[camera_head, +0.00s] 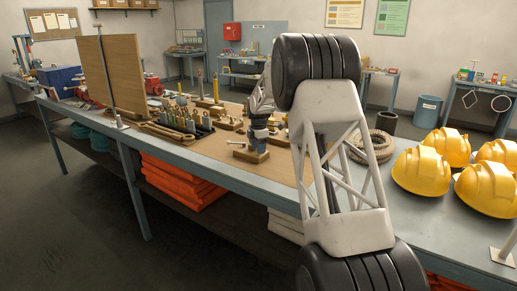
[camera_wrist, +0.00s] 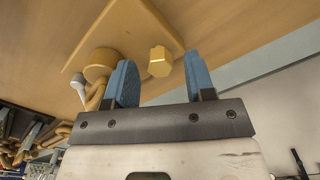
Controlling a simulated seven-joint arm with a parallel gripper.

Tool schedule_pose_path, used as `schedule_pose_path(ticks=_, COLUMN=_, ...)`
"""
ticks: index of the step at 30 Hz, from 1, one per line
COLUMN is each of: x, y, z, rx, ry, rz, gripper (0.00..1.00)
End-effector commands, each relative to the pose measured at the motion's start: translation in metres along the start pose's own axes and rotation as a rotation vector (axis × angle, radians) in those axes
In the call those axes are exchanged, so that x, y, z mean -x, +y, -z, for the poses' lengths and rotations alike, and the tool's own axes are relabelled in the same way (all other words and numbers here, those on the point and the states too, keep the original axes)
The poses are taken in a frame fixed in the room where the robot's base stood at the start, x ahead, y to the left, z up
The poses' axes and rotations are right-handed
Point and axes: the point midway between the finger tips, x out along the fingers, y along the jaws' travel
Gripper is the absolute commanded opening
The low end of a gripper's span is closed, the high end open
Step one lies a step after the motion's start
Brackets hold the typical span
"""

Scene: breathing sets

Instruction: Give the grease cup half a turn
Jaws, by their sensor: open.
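A small brass hexagonal cap (camera_wrist: 160,62), which looks like the grease cup, stands on a wooden block (camera_wrist: 140,25) in the wrist view. My gripper (camera_wrist: 159,72) is open, with one blue finger pad on each side of the cap. A gap shows between the cap and each pad. In the head view my gripper (camera_head: 259,142) points down at the small wooden block (camera_head: 250,154) on the bench, and the cap cannot be made out there. My arm hides part of the bench behind it.
Beside the cap on the same block is a round brass fitting (camera_wrist: 100,64) with a pale lever (camera_wrist: 78,86), close to the left finger. Several other brass fittings on wooden blocks stand behind. A wooden panel (camera_head: 122,72) is at left; yellow helmets (camera_head: 421,171) are at right.

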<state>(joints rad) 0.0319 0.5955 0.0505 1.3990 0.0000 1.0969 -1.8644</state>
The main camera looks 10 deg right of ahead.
Motion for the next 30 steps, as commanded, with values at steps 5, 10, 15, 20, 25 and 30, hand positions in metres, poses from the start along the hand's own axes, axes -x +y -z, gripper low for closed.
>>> schedule_pose_path(ticks=5, x=-0.0042, y=0.0, z=0.0, rx=0.0, ry=0.0, rz=0.0, gripper=0.5)
schedule_pose_path(ticks=10, x=-0.0042, y=0.0, z=0.0001, rx=0.0, ry=0.0, rz=0.0, gripper=0.5)
schedule_pose_path(ticks=15, x=-0.004, y=0.0, z=0.0, rx=0.0, ry=0.0, rz=0.0, gripper=0.31)
schedule_pose_path(ticks=20, x=-0.004, y=0.0, z=0.0, rx=0.0, ry=0.0, rz=0.0, gripper=0.07)
schedule_pose_path(ticks=25, x=-0.0039, y=0.0, z=0.0, rx=-0.002, ry=0.0, rz=0.0, gripper=0.0)
schedule_pose_path(ticks=30, x=-0.004, y=0.0, z=0.0, rx=-0.023, ry=0.0, rz=0.0, gripper=0.0)
